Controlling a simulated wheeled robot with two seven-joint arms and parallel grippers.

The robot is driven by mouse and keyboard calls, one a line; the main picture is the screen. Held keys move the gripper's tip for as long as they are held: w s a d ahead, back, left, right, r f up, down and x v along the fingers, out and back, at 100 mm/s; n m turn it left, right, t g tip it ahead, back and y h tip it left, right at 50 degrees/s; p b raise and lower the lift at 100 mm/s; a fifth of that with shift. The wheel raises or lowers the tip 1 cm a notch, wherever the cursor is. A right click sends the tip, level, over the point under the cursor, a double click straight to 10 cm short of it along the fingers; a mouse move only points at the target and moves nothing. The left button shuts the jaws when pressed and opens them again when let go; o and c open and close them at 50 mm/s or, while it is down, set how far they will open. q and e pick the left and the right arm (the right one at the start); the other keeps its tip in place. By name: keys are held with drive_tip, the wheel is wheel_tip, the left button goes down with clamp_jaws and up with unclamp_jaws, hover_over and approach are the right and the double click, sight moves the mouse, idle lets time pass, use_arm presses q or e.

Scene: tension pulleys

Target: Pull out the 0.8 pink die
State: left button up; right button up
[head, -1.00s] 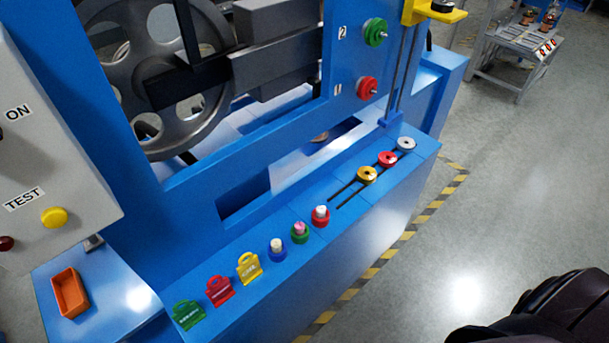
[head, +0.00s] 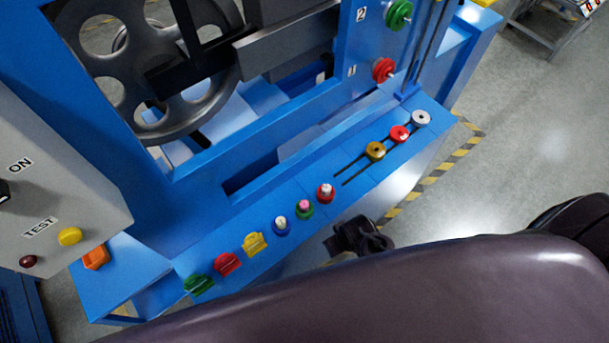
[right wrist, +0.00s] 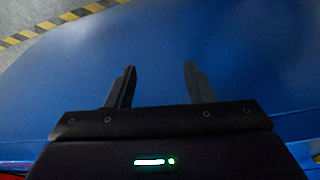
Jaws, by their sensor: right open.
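The pink die (head: 304,204) stands in a green round holder (head: 304,212) on the blue ledge, in the head view. A blue holder (head: 281,229) with a whitish die is on its left, and a red holder (head: 325,196) with a pale die is on its right. The size marking is too small to read. My right gripper (head: 340,235) is just in front of the ledge, below and right of the pink die and apart from it. In the right wrist view my right gripper (right wrist: 159,68) is open and empty, facing a plain blue surface. My left gripper is out of view.
Green (head: 198,285), red (head: 227,263) and yellow (head: 255,243) tags stand on the ledge's left. Gold (head: 375,150), red (head: 400,133) and white (head: 421,118) pulleys sit at its slotted right end. An orange tray (head: 96,257) lies at left. My arm fills the foreground.

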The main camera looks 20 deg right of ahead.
drive_tip(key=w+r+p, duration=0.3)
drive_tip(key=r+p, duration=0.1)
drive_tip(key=r, duration=1.9)
drive_tip(key=w+a+r+t+y+p, duration=0.1)
drive_tip(key=w+a+r+t+p, duration=0.2)
drive_tip(key=a+r, duration=0.55)
drive_tip(key=w+a+y, duration=0.1)
drive_tip(key=w+a, duration=0.3)
drive_tip(key=a, duration=0.1)
drive_tip(key=m+g+h, duration=0.2)
drive_tip(key=g, duration=0.3)
hover_over(304, 203)
drive_tip(key=f, duration=1.1)
drive_tip(key=shift+a+f, duration=0.2)
drive_tip(key=shift+f, duration=0.1)
drive_tip(key=shift+d+f+b, duration=0.25)
drive_tip(key=shift+b, duration=0.1)
wheel_tip(304, 203, down, 6)
drive_tip(key=b, duration=0.3)
drive_tip(key=shift+s+r, duration=0.1)
drive_tip(key=shift+r, duration=0.05)
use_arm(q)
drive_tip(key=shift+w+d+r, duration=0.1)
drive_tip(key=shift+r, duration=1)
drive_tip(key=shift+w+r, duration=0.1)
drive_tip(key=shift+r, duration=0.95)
use_arm(e)
drive_tip(key=shift+f, duration=0.8)
